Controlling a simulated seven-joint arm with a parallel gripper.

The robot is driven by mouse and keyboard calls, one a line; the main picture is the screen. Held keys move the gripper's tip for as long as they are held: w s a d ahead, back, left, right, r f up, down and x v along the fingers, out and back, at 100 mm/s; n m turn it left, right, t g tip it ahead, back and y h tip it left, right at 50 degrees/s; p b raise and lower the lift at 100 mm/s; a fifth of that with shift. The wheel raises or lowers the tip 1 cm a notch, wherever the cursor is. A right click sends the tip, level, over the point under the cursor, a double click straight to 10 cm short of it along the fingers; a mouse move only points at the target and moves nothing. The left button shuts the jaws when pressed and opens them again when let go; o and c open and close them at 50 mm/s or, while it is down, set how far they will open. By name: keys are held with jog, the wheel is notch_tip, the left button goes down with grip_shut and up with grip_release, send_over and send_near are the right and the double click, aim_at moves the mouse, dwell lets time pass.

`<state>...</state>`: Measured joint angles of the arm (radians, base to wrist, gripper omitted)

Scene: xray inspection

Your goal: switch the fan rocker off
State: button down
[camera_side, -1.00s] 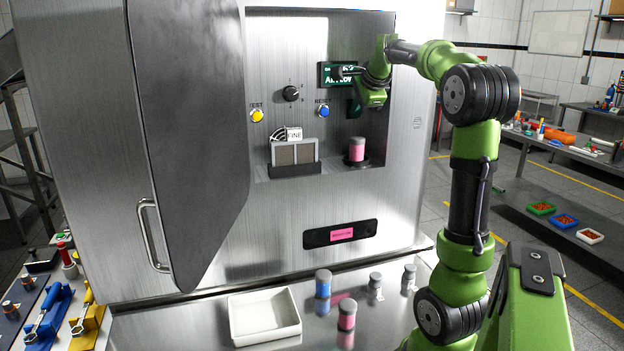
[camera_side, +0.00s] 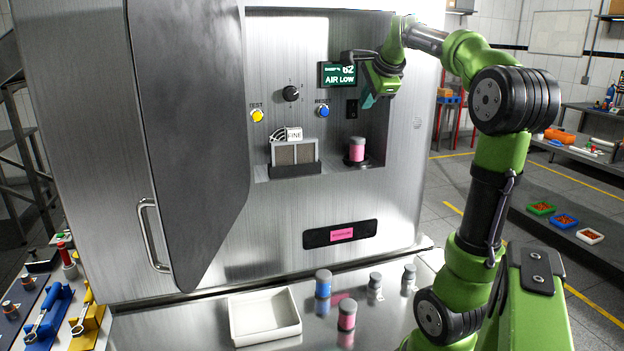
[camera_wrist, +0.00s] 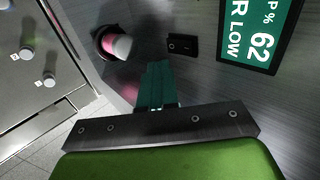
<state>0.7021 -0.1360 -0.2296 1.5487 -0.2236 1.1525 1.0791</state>
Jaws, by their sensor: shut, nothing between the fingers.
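The fan rocker (camera_side: 351,109) is a small black switch on the back panel of the open cabinet, below the green display. It also shows in the wrist view (camera_wrist: 182,45), just beyond my fingertips. I cannot tell which way it is tipped. My gripper (camera_side: 368,101) is shut and empty, to the right of the rocker in the side view and apart from it. In the wrist view its teal fingers (camera_wrist: 157,75) point toward the panel, beside the rocker. The display (camera_side: 339,75) reads "62" and "AIR LOW".
A pink jar (camera_side: 357,149) stands on a dark round base below the rocker. A black knob (camera_side: 291,93), yellow TEST button (camera_side: 257,115) and blue RESET button (camera_side: 323,111) are to the left. A filter block (camera_side: 294,153) sits below them. The cabinet door (camera_side: 195,130) hangs open.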

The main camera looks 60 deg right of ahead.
jog(key=v, duration=0.8)
jog(key=shift+s+a+f, duration=0.1)
jog(key=shift+s+f, duration=0.15)
jog(key=shift+f, duration=0.5)
send_near(354, 118)
notch_tip(354, 118, down, 4)
jog(key=shift+w+d+f, duration=0.2)
jog(key=shift+w+d, duration=0.9)
jog(key=shift+w, duration=0.1)
jog(key=shift+w+d, duration=0.3)
